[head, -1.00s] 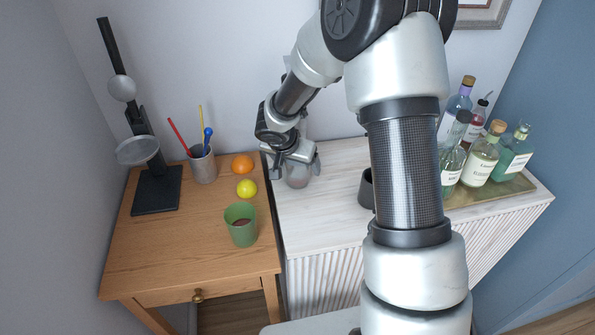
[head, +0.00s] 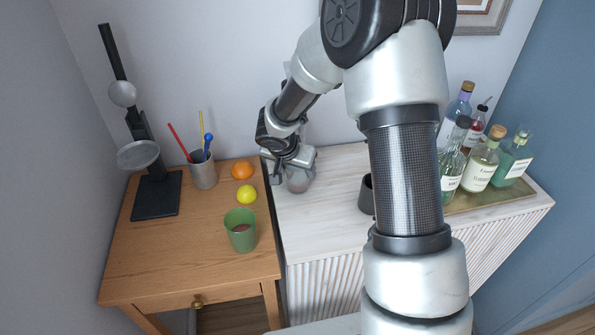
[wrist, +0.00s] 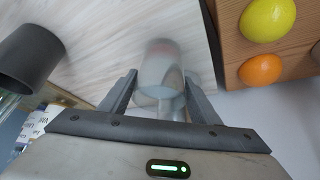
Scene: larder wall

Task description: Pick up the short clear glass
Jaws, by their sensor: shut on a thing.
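The short clear glass (wrist: 160,75) is between the two fingers of my gripper (wrist: 160,95) in the wrist view, and it looks blurred there. In the head view the glass (head: 299,181) shows below my gripper (head: 289,176), at the left end of the white cabinet top. The gripper is shut on the glass. I cannot tell from these views whether its base touches the top. The gripper hides part of the glass in the head view.
A dark cup (head: 366,194) stands to the right, partly behind my arm. A lemon (head: 246,194), an orange (head: 242,169), a green cup (head: 240,230) and a grey holder (head: 203,170) stand on the wooden table. Several bottles (head: 483,165) crowd a tray at right.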

